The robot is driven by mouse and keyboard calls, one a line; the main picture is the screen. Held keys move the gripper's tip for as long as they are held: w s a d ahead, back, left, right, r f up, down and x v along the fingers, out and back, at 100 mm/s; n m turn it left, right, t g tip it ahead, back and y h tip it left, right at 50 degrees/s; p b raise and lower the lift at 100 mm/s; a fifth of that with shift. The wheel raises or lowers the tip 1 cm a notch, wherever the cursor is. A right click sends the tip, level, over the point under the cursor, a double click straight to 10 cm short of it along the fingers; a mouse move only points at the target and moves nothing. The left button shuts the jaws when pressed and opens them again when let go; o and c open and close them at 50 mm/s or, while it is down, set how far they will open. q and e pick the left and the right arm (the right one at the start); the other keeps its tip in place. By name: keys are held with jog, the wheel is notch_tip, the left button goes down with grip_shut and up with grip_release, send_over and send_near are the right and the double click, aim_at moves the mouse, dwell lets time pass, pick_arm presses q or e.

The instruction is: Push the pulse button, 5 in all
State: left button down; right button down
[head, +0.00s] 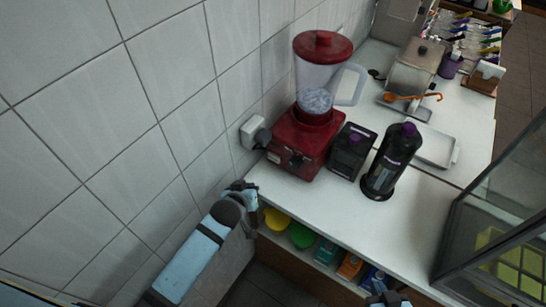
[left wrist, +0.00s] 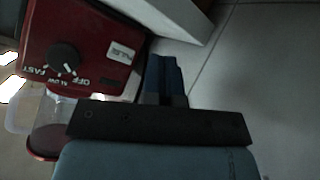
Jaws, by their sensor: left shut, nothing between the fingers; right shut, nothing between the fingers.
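The red blender (head: 310,135) stands on the white counter against the tiled wall. Its clear jug holds pale pieces under a red lid. In the left wrist view its red base (left wrist: 85,25) shows a black knob (left wrist: 62,58) and the white-labelled pulse button (left wrist: 121,52). My left gripper (left wrist: 163,62) is shut and empty, just right of the pulse button in that view, apart from it in the picture. In the head view my left gripper (head: 241,187) is left of the blender base, by the counter's corner. My right gripper (head: 388,298) is shut, at the bottom edge and partly cut off.
A wall socket with a plug (head: 253,132) is behind the base. A black container (head: 352,151) and a dark bottle (head: 393,160) stand right of the blender. A glass case (head: 495,230) is at right. Cartons and bowls fill the shelf below. The front counter strip is clear.

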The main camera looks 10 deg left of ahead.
aim_at(274, 158)
pick_arm(q)
jog(key=shift+w, duration=0.1)
jog(key=w+b, duration=0.1)
jog(key=w, duration=0.1)
jog(key=w+d+b, duration=0.1)
jog(key=w, duration=0.1)
jog(key=w+d+b, duration=0.1)
jog(key=w, duration=0.1)
jog(key=shift+w+d, duration=0.2)
jog(key=shift+w, duration=0.1)
jog(key=shift+w+d, duration=0.3)
jog(key=shift+w, duration=0.5)
dwell(1.2)
jog(key=shift+w+d, duration=0.1)
jog(key=shift+w, duration=0.2)
